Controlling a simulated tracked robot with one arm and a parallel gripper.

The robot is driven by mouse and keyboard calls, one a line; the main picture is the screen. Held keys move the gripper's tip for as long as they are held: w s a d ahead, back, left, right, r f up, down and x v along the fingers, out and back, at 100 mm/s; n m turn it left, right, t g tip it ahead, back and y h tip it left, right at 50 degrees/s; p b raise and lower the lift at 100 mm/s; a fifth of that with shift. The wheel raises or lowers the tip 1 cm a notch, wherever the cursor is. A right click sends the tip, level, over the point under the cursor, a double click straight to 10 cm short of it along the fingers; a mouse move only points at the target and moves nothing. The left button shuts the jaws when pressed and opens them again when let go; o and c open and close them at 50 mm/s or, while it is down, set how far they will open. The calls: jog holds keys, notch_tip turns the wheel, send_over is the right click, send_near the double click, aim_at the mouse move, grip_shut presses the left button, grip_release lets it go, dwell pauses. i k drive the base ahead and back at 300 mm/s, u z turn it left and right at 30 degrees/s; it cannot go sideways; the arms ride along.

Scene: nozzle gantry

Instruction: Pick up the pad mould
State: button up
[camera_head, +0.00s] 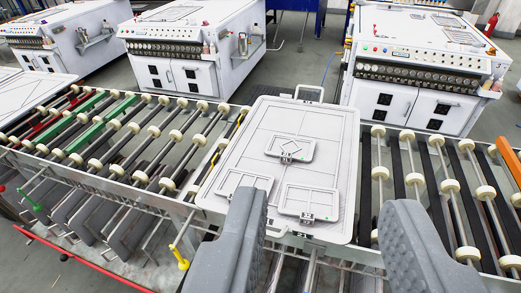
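A large pale grey plate (330,133) with rounded corners lies on the conveyor in the middle of the view. Three smaller framed panels lie on it: one near its centre (290,152), one at the front left (243,184) and one at the front right (309,201). Each of the centre and front right panels has a small dark fitting at its front edge. I cannot tell which of these is the pad mould. My gripper (325,207) is open and empty, its two grey fingers wide apart at the bottom. The left finger hides a little of the plate's front edge.
Roller conveyors with cream wheels run left (147,130) and right (449,186) of the plate. White machines with dial panels stand behind, at left (62,40), centre (190,50) and right (423,65). A yellow-tipped post (182,263) stands at the front left.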

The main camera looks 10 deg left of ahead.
aim_at(289, 148)
jog(key=u, duration=0.15)
jog(key=i, duration=1)
jog(key=z, duration=0.1)
